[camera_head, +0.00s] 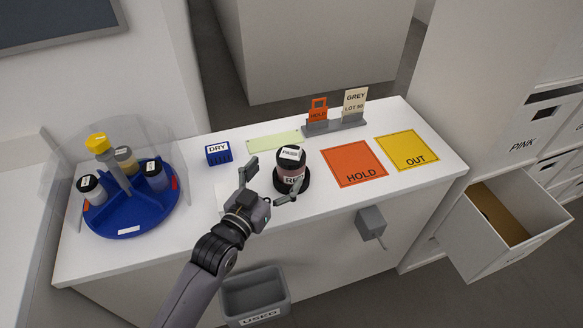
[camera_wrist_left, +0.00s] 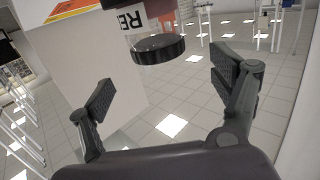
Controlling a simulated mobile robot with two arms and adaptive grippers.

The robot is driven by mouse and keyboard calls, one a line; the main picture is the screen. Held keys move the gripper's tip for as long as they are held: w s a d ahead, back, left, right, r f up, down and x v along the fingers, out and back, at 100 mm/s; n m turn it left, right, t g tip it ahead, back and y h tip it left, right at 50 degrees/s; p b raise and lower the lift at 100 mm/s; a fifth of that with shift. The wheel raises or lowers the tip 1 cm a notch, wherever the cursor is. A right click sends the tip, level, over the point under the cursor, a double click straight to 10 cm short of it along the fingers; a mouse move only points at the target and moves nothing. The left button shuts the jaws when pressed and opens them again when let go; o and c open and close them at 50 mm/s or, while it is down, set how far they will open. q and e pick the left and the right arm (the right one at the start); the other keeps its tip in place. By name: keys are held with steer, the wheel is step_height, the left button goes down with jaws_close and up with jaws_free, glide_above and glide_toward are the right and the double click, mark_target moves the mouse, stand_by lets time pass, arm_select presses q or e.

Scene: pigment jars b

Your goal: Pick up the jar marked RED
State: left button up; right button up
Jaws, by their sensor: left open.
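The jar marked RED (camera_head: 291,177) stands upright on the white counter. It has a black lid with a small white label on top, and a black round base shows around its foot. My left gripper (camera_head: 272,182) is open beside the jar on its near left side, with one finger to the left and one in front. In the left wrist view the jar (camera_wrist_left: 131,20), with the letters "RE" and a black round part, is beyond the open fingers of the left gripper (camera_wrist_left: 168,88), with nothing between them. My right gripper is not in view.
A blue carousel (camera_head: 130,215) with several jars and a yellow-topped post is at left. A blue DRY block (camera_head: 218,153), orange HOLD mat (camera_head: 353,158), yellow OUT mat (camera_head: 406,147) and grey tag stand (camera_head: 335,125) share the counter. A grey USED bin (camera_head: 254,292) and open drawer (camera_head: 490,240) are below.

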mark_target(297, 147)
arm_select(q)
steer(key=x, duration=0.2)
steer(key=shift+w+d, duration=0.2)
steer(key=shift+w, duration=0.15)
steer(key=shift+w+d, duration=0.1)
steer(key=shift+w, duration=0.1)
steer(key=p+x, duration=0.1)
steer(key=x, duration=0.3)
steer(key=shift+d, duration=0.1)
steer(key=shift+w+d+f, duration=0.15)
steer(key=shift+w, duration=0.15)
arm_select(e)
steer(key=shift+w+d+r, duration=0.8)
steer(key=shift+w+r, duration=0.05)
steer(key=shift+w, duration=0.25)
arm_select(q)
steer(key=c, duration=1.7)
steer(key=shift+c, duration=0.5)
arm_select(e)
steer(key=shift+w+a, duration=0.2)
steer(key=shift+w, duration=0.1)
